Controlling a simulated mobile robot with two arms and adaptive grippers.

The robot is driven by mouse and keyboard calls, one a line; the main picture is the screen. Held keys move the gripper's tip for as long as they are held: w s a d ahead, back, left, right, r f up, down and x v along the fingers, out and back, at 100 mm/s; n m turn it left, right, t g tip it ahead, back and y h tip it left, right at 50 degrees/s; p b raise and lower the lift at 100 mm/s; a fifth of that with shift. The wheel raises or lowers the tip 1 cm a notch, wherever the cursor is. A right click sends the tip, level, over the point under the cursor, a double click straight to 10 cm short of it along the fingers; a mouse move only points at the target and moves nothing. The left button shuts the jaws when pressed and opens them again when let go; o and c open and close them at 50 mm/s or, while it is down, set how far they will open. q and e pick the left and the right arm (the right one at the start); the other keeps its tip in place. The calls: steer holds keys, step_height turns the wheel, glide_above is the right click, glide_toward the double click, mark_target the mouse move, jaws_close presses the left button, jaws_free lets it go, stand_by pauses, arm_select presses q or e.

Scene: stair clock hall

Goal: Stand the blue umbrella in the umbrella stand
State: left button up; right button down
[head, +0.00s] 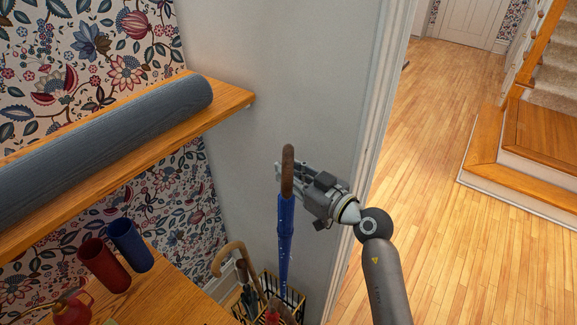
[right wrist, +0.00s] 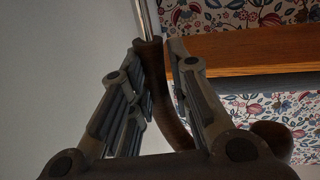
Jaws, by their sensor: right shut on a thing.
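The blue umbrella (head: 285,235) hangs upright with its brown hooked handle (head: 288,160) at the top. My right gripper (head: 284,180) is shut on the handle; the right wrist view shows its fingers (right wrist: 155,75) on both sides of the brown handle (right wrist: 158,95). The umbrella stand (head: 298,300), with black and yellow bars, is on the floor at the bottom of the head view. The umbrella's lower end overlaps the stand; I cannot tell whether it is inside or above it. My left gripper is not in view.
Another umbrella with a tan hooked handle (head: 232,250) leans in the stand's left side. A wooden shelf (head: 232,98) with a grey roll (head: 120,135) is at left. A wooden table (head: 170,285) below holds a red cup (head: 103,265) and a blue cup (head: 130,245). A wall stands behind.

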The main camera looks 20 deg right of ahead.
steer(key=shift+w+f+b, duration=0.1)
steer(key=shift+f+b, duration=0.4)
steer(key=shift+f, duration=1.55)
steer(key=b, duration=0.2)
glide_above(291, 248)
steer(key=shift+w+a+f, duration=0.1)
steer(key=shift+f, duration=1.05)
steer(key=shift+w+a+f, duration=0.1)
steer(key=shift+f, duration=1)
steer(key=shift+f+b, duration=2)
steer(key=shift+f, duration=1.85)
steer(key=shift+f+b, duration=1.75)
steer(key=shift+f, duration=1.5)
arm_select(q)
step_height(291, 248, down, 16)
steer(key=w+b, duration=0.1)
steer(key=b, duration=0.4)
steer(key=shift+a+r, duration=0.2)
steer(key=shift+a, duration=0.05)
arm_select(e)
steer(key=shift+f, duration=4.1)
